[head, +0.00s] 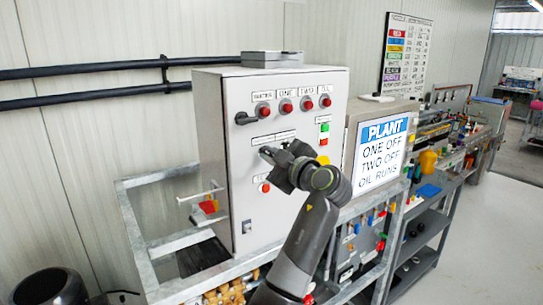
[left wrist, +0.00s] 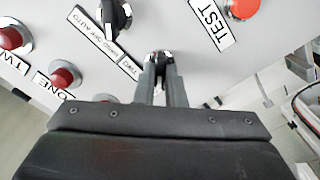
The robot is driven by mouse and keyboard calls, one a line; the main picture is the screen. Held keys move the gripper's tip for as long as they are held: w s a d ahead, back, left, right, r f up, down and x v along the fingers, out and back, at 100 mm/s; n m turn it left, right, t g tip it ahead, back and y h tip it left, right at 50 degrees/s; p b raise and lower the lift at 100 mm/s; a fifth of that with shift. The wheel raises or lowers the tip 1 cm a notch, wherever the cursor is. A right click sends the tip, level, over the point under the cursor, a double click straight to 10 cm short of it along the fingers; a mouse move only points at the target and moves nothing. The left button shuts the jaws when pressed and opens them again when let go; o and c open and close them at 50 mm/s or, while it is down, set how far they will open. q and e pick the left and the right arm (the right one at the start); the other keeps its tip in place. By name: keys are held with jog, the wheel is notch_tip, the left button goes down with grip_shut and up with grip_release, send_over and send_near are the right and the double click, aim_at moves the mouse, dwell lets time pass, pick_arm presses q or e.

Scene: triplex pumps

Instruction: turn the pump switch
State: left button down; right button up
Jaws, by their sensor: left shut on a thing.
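The grey control cabinet (head: 240,160) carries the pump switches on its front. My left gripper (head: 268,153) is at the cabinet face, below the row of red lamps. In the left wrist view its fingers (left wrist: 160,68) are close together on a small dark switch knob (left wrist: 159,55), mostly hidden between the fingertips. Another black selector knob (left wrist: 115,17) stands free beside it, with a label (left wrist: 92,32) reading roughly off and auto. My right gripper is not in view.
Red lamps (head: 285,106) line the cabinet top, with a black master handle (head: 246,117) at left. A red button (left wrist: 243,8) labelled TEST is near the fingers. The plant sign (head: 381,150) reads ONE OFF, TWO OFF, OIL RUNS. A metal frame (head: 150,245) surrounds the cabinet's base.

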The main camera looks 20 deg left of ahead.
pick_arm(q)
jog(key=shift+m+b, duration=0.7)
jog(key=shift+m, duration=0.2)
jog(key=shift+m+b, duration=0.6)
jog(key=shift+m, duration=0.5)
jog(key=m, duration=0.3)
jog(key=shift+r+b, duration=0.1)
jog(key=shift+b, duration=0.25)
jog(key=shift+w+m, duration=0.1)
jog(key=shift+m, duration=0.7)
jog(key=shift+r, duration=0.1)
jog(key=c, duration=1.5)
grip_release()
